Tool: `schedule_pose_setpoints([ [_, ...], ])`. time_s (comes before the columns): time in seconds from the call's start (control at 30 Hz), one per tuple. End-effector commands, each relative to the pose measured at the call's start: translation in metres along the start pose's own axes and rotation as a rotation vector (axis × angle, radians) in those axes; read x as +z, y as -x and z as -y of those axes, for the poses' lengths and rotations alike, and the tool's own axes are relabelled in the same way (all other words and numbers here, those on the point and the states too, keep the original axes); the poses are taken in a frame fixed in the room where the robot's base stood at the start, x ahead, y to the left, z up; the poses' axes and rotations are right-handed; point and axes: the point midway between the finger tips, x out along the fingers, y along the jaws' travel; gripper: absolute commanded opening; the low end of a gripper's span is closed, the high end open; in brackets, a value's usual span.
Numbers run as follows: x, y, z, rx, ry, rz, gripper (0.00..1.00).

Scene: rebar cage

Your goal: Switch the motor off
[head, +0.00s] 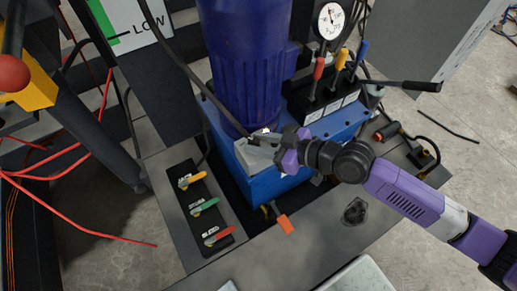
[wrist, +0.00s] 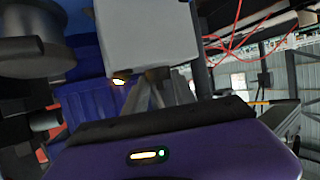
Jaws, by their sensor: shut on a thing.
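The motor (head: 240,65) is a large dark blue ribbed cylinder standing on a blue tank (head: 265,187). A light grey switch box (head: 258,158) sits at the motor's foot, and it fills the top middle of the wrist view (wrist: 145,25). A small lit lamp (wrist: 120,80) glows at the box's edge. My gripper (head: 262,141) reaches in from the right, its fingers against the box. In the wrist view its fingertips (wrist: 157,75) are close together at the box's edge, shut on the motor switch. The switch itself is mostly hidden by the fingers and the box.
Yellow, green and red valve handles (head: 204,208) stand on a panel at the left. A gauge (head: 330,20) and several coloured levers (head: 340,65) are behind my gripper. A black cable crosses close to the box.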

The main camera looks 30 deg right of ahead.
Motion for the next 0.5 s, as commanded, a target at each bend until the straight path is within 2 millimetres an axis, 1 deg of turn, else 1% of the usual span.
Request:
schedule_pose_setpoints([
  [0.03, 0.0094, -0.0036, -0.0006, -0.025, 0.017, 0.003, 0.00],
  [0.5, 0.0073, -0.0027, -0.0036, -0.189, 0.081, 0.005, 0.00],
])
